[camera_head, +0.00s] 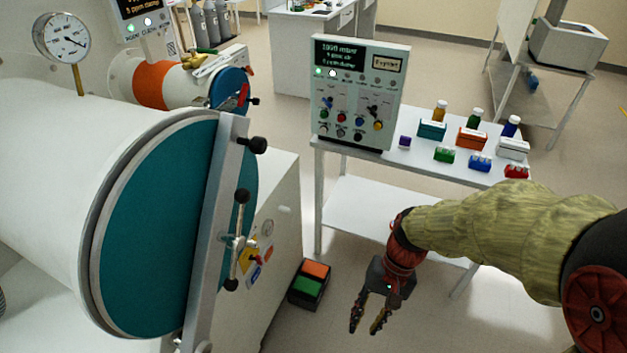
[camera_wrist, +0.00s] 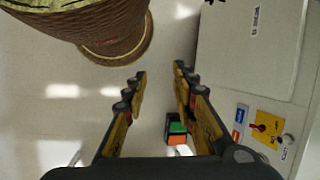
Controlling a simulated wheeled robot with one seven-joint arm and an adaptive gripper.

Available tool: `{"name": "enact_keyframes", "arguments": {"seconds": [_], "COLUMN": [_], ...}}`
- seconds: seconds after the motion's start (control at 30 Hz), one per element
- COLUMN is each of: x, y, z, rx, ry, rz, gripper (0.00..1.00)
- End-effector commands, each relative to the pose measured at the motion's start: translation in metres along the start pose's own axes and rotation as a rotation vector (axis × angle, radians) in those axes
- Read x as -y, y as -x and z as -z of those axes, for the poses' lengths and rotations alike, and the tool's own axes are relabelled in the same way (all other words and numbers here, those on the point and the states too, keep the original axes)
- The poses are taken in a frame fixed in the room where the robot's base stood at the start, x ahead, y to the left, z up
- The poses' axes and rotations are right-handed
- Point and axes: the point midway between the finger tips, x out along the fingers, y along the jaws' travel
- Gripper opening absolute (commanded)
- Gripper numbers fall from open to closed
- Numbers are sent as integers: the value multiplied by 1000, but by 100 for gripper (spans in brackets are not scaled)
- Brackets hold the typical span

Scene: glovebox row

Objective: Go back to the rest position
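My gripper (camera_head: 368,316) hangs from my sleeved arm above the floor, right of the large teal round door (camera_head: 160,230). Its two fingers point down and stand apart, with nothing between them. In the wrist view my gripper (camera_wrist: 158,90) also shows two separated fingers with bare floor between their tips. The gripper touches nothing that I can see.
A bin with green and orange blocks (camera_head: 309,285) sits on the floor left of my gripper. A white table (camera_head: 345,195) with a control panel (camera_head: 358,92), bottles and small boxes stands behind my arm. The door's handle bar (camera_head: 238,240) juts out.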

Motion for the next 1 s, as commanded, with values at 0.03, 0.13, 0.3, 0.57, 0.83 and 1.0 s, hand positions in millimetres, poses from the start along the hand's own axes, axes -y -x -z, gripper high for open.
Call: {"name": "enact_keyframes", "arguments": {"seconds": [0.03, 0.13, 0.3, 0.57, 0.83, 1.0], "x": [-6, -19, -35, -42, -34, -34], "y": [17, 45, 93, 158, 195, 197], "z": [-3, -8, -21, -53, -73, -74], "rx": [-63, -177, -367, -629, -774, -782], "ry": [37, 105, 196, 264, 280, 281], "rz": [-25, -82, -162, -203, -183, -181], "gripper": [27, 27, 27, 27, 27, 27]}}
